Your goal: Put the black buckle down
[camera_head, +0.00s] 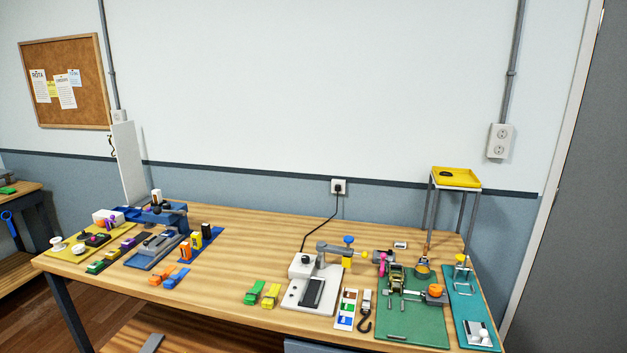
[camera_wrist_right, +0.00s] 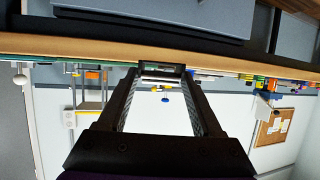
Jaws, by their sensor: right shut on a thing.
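My right gripper (camera_wrist_right: 163,74) shows in the right wrist view, which looks upside down, with its two dark fingers reaching up the picture. It is shut on a small dark frame-like piece, the black buckle (camera_wrist_right: 162,67), held across the fingertips. The buckle is close to the wooden table's edge in that picture, but I cannot tell whether it touches anything. Neither gripper shows in the head view, so the left gripper is out of sight.
The wooden table (camera_head: 225,263) bears a blue fixture (camera_head: 160,247) at left, a white-based clamp device (camera_head: 311,288) and a green mat (camera_head: 411,325) at right. A yellow tray (camera_head: 456,178) with a black item stands on a tall stand behind. Bare wood lies mid-table.

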